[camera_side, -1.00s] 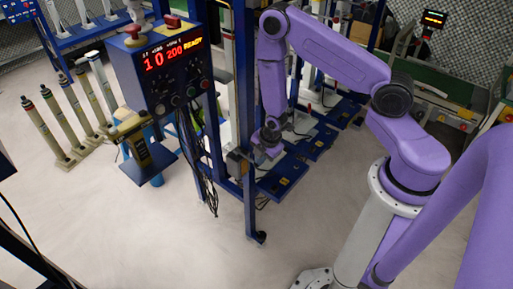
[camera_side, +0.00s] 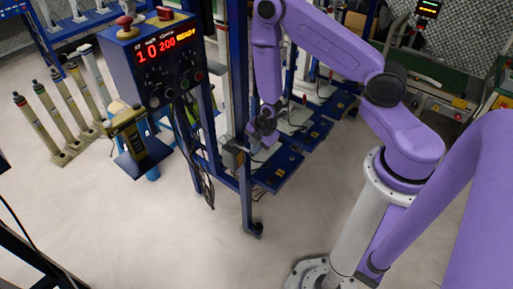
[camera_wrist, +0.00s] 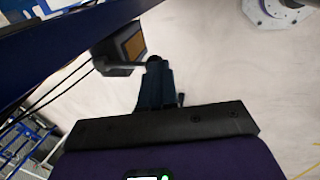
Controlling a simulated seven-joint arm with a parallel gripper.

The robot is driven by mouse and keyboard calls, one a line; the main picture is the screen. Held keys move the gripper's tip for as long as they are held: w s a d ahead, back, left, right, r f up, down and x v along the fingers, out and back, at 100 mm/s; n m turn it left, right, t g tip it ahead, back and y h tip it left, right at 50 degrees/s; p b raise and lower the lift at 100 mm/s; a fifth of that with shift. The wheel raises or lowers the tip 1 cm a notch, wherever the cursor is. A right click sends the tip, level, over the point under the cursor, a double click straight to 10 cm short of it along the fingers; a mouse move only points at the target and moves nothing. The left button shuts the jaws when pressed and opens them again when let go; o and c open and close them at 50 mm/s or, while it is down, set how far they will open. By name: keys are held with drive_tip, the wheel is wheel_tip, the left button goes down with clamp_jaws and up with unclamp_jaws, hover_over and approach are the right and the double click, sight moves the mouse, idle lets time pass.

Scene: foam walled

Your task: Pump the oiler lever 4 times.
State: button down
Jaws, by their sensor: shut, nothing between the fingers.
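The oiler (camera_wrist: 128,45) is a dark box with an amber window, at the upper left of the wrist view. A thin grey lever (camera_wrist: 122,66) sticks out from it, with a dark round knob (camera_wrist: 153,60) at its end. My gripper (camera_wrist: 155,72) is shut and empty, its fingertips at or very close to the knob; I cannot tell if they touch. In the side view a small grey box, likely the oiler (camera_side: 233,159), sits on the blue frame. My gripper (camera_side: 252,148) is just right of it. The lever is too small to make out there.
A blue frame post (camera_side: 247,200) stands close below my gripper, with black cables (camera_side: 205,180) hanging at its left. A control box (camera_side: 160,60) with a red display is further left. Blue trays (camera_side: 278,170) are close at right. The front floor is clear.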

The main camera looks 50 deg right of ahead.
drive_tip(key=v, duration=1.4)
drive_tip(key=shift+w, duration=0.25)
drive_tip(key=shift+w, duration=0.15)
idle(2.4)
drive_tip(key=shift+w+f+n+t+y, duration=0.2)
drive_tip(key=shift+w+n+t, duration=0.25)
drive_tip(key=shift+w+n, duration=1.15)
drive_tip(key=shift+w+f+n+t+y, duration=0.2)
drive_tip(key=shift+w+n+t, duration=0.3)
drive_tip(key=shift+w+n, duration=1.1)
drive_tip(key=shift+w+f+n+t+y, duration=0.1)
drive_tip(key=shift+w+f+n+t, duration=0.25)
drive_tip(key=shift+w+n, duration=1.25)
drive_tip(key=shift+s, duration=0.25)
drive_tip(key=shift+s+f, duration=0.45)
drive_tip(key=shift+f, duration=0.9)
drive_tip(key=shift+s+f, duration=0.4)
drive_tip(key=shift+f, duration=1)
drive_tip(key=shift+s+f, duration=0.45)
drive_tip(key=shift+f, duration=0.9)
